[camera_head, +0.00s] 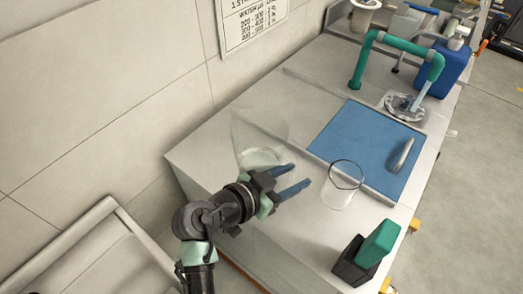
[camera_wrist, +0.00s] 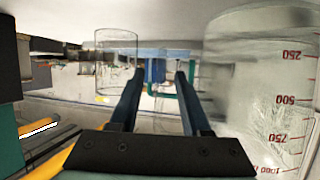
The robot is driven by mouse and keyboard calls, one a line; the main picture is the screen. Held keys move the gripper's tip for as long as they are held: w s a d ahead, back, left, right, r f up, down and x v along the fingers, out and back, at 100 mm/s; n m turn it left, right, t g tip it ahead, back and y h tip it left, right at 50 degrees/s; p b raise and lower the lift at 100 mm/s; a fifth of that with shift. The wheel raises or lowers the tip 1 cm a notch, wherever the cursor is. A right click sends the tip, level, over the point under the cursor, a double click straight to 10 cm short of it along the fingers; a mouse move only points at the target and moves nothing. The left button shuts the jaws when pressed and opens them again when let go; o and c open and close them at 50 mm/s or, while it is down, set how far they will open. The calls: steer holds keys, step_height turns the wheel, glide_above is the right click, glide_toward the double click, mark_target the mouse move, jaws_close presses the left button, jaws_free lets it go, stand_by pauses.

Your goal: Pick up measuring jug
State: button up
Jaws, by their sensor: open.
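The measuring jug (camera_head: 258,138) is a large clear vessel on the pale counter near the wall. In the wrist view it (camera_wrist: 262,85) fills the right side, with red marks from 250 to 1000. My gripper (camera_head: 300,176) is open and empty, beside the jug on its near side. In the head view, its blue fingers point right, toward a clear glass beaker (camera_head: 342,187), and the gripper's body overlaps the jug's lower edge. In the wrist view, the fingers (camera_wrist: 158,76) have no jug between them. I cannot tell whether the gripper touches the jug.
A green and black block (camera_head: 368,252) stands at the counter's near right. A teal pipe (camera_head: 400,45) and a blue container (camera_head: 447,68) stand at the back.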

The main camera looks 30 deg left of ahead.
steer(key=shift+x, duration=1.4)
jaws_close()
steer(key=shift+r, duration=0.1)
